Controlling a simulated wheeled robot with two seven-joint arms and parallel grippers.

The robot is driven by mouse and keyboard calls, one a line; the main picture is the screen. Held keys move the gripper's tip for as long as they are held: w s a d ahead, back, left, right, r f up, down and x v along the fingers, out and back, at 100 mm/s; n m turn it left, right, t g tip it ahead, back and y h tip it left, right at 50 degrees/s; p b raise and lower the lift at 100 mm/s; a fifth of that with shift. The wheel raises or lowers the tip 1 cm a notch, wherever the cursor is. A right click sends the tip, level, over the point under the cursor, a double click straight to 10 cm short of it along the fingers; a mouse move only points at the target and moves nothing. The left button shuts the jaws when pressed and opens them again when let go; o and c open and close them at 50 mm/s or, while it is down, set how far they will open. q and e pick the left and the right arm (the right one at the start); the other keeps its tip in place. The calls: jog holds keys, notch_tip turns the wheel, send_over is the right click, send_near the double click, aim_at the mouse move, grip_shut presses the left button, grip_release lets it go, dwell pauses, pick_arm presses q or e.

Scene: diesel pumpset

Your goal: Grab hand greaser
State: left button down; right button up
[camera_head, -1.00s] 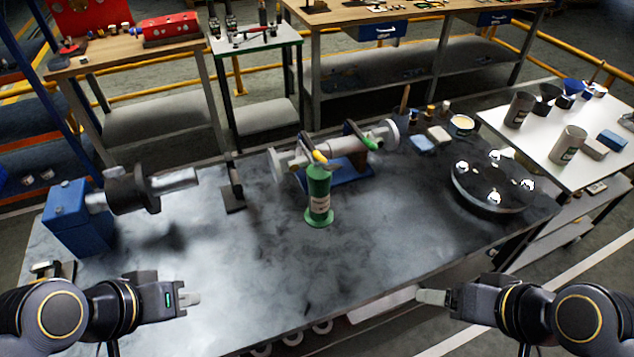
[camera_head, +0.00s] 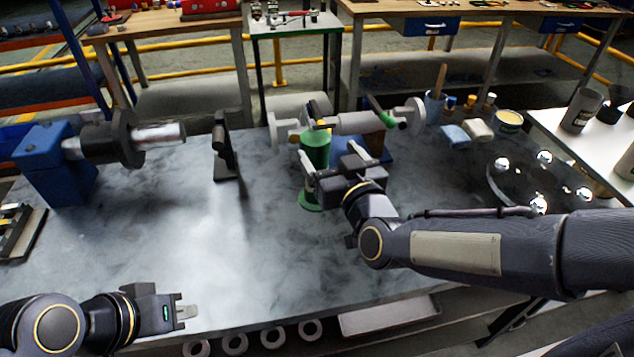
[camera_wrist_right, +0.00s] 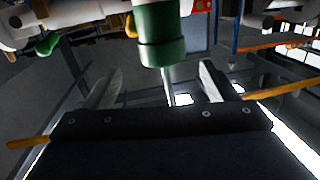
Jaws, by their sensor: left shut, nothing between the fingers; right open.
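The green hand greaser (camera_head: 315,147) stands upright on the grey workbench, with its round green base (camera_head: 311,200) on the top. My right gripper (camera_head: 332,164) is open beside it, on its right and near side, hiding part of its middle. In the right wrist view, the greaser's green body (camera_wrist_right: 160,35) is at the top centre, lined up with the gap between the open fingers (camera_wrist_right: 158,85). I cannot tell whether the fingers touch it. My left gripper (camera_head: 187,312) is shut and empty over the bench's front left edge.
Behind the greaser is a grey pipe assembly (camera_head: 358,123) on a blue base. A black upright stand (camera_head: 223,150) is to the left, and a blue-based machine (camera_head: 50,165) is farther left. A round dark tray (camera_head: 515,190) is at right. The front middle of the bench is clear.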

aim_at(312, 134)
jog(key=shift+w+a+f+n+t, duration=0.1)
jog(key=shift+w+a+n+t, duration=0.1)
jog(key=shift+a, duration=0.2)
jog(key=shift+w+a+f+n+t, duration=0.1)
jog(key=shift+a+t, duration=0.1)
jog(key=shift+a, duration=0.2)
jog(key=x, duration=0.7)
jog(key=shift+w+d+f, duration=0.25)
jog(key=shift+w+f, duration=0.05)
jog(key=shift+w, duration=0.1)
jog(key=shift+c, duration=0.5)
grip_shut()
jog(key=shift+r, duration=0.2)
